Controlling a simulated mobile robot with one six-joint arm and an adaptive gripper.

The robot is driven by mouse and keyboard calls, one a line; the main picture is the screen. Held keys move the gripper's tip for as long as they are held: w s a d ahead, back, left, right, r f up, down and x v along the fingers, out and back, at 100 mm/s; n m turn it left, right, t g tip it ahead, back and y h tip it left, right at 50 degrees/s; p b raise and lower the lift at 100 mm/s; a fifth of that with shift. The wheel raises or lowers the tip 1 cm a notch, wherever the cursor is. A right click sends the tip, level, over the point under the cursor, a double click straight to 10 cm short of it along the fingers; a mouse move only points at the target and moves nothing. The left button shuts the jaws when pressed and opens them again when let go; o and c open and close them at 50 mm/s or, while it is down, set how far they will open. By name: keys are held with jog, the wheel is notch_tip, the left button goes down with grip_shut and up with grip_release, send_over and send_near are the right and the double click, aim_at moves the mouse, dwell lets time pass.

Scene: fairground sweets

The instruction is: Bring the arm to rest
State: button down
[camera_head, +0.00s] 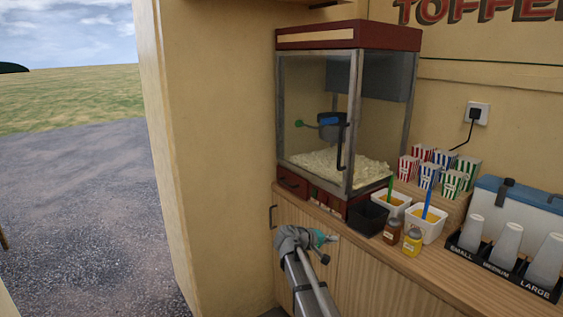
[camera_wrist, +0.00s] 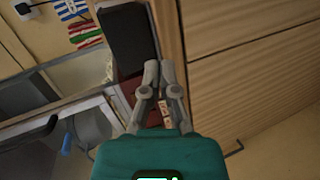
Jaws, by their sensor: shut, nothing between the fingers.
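My gripper (camera_wrist: 159,68) shows in the wrist view with its two grey fingers together and nothing between them. In the head view my arm reaches up from the bottom, in front of the cabinet doors (camera_head: 368,275). The teal part of my gripper (camera_head: 321,238) is at its end, below the counter edge and the popcorn machine (camera_head: 350,38). The fingertips are too small to make out there. In the wrist view a black tub (camera_wrist: 125,38) lies just beyond the fingers; I cannot tell the exact gap.
The counter (camera_head: 450,262) holds a black tub (camera_head: 367,217), white tubs (camera_head: 428,230), two small jars, striped boxes (camera_head: 455,183), a cup rack (camera_head: 500,267) and a blue cooler (camera_head: 520,205). A door handle (camera_wrist: 235,148) sticks out from the cabinet. Open ground lies outside at left.

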jog(key=s+d+f+m+g+y+p, duration=0.1)
jog(key=s+d+f+g+y+p, duration=0.15)
jog(key=s, duration=0.55)
jog(key=s+d+f+m+g+y+p, duration=0.15)
jog(key=s+y, duration=0.25)
jog(key=s, duration=0.4)
jog(key=s+a+g+y+p, duration=0.1)
jog(key=s+a+y, duration=0.1)
jog(key=s, duration=0.4)
jog(key=s+a+m+g+y+p, duration=0.1)
jog(key=s+a+y+p, duration=0.1)
jog(key=s+y, duration=0.2)
jog(key=shift+s+a+f, duration=0.2)
jog(key=shift+s, duration=1.2)
jog(key=shift+m, duration=0.25)
